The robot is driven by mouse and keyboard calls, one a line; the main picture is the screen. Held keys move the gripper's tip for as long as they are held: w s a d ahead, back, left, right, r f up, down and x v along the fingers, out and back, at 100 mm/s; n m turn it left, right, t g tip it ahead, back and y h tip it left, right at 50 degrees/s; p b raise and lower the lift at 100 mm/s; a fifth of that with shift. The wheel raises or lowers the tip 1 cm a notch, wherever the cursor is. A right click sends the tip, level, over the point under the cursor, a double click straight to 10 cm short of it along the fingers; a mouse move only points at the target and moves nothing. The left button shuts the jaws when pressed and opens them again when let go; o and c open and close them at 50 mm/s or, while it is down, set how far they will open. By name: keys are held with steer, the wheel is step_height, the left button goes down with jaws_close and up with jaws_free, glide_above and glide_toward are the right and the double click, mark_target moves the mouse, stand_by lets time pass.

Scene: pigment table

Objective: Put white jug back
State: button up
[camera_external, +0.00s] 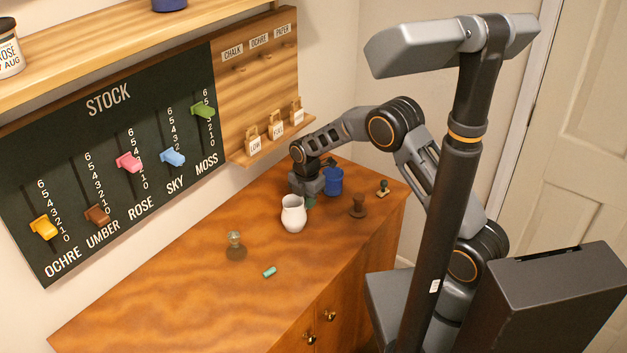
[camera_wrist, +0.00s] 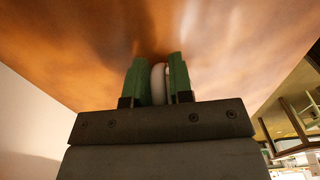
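The white jug (camera_external: 293,215) appears upright at the table's middle, towards the back right; whether its base touches the wood is unclear. My gripper (camera_external: 311,201) is low, just behind and right of the jug. In the wrist view, the green fingers of my gripper (camera_wrist: 158,82) stand close on both sides of a narrow, curved white part, which looks like the handle of the white jug (camera_wrist: 158,84). The fingers look shut on it. The jug's body is not seen in the wrist view.
On the wooden table (camera_external: 190,290) stand a blue mug (camera_external: 333,181) close behind my gripper, dark stamp-like pieces (camera_external: 357,207) and (camera_external: 236,248), a small brass-and-green piece (camera_external: 383,188) and a teal cylinder (camera_external: 270,272). A stock board (camera_external: 110,160) and a label rack (camera_external: 250,90) line the wall. The front left is clear.

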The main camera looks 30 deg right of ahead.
steer(key=o, duration=0.3)
